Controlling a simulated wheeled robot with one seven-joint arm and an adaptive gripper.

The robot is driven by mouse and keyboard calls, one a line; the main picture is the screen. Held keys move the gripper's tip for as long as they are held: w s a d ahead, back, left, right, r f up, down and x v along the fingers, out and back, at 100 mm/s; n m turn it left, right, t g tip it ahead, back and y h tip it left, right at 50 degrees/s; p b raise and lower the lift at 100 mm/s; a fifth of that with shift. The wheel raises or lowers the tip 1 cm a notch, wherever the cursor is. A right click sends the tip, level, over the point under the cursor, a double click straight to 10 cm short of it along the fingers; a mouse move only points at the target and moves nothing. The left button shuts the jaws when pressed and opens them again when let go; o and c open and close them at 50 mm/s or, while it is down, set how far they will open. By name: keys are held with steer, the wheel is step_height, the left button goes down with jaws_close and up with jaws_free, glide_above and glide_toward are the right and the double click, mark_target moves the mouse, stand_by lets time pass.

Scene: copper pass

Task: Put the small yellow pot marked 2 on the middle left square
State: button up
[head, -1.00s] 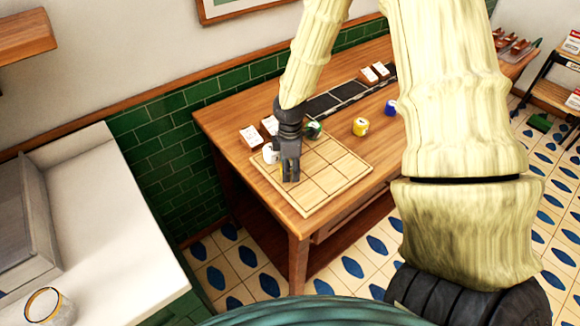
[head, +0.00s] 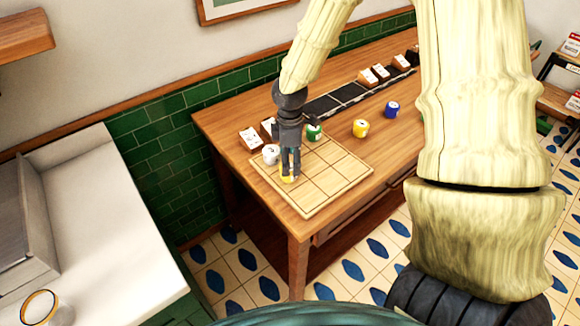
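A yellow pot (head: 288,180) is on the wooden grid board (head: 330,188), at the middle square of its lower-left edge. Its mark cannot be read. My gripper (head: 290,172) is directly above it, pointing down, with its two fingers apart and their tips at the pot's top. The fingers hide part of the pot. Another yellow pot (head: 360,128) stands on the table beyond the board's far right edge; its number is too small to read.
A white pot (head: 271,154) stands on the board's left corner square, close to my gripper. A green pot (head: 314,132) is on the far corner square. A blue pot (head: 392,109) stands farther back on the table. Several board squares towards the right are bare.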

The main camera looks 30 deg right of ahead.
step_height(320, 180, up, 8)
steer(key=b, duration=0.1)
steer(key=shift+b, duration=0.35)
stand_by(0.3)
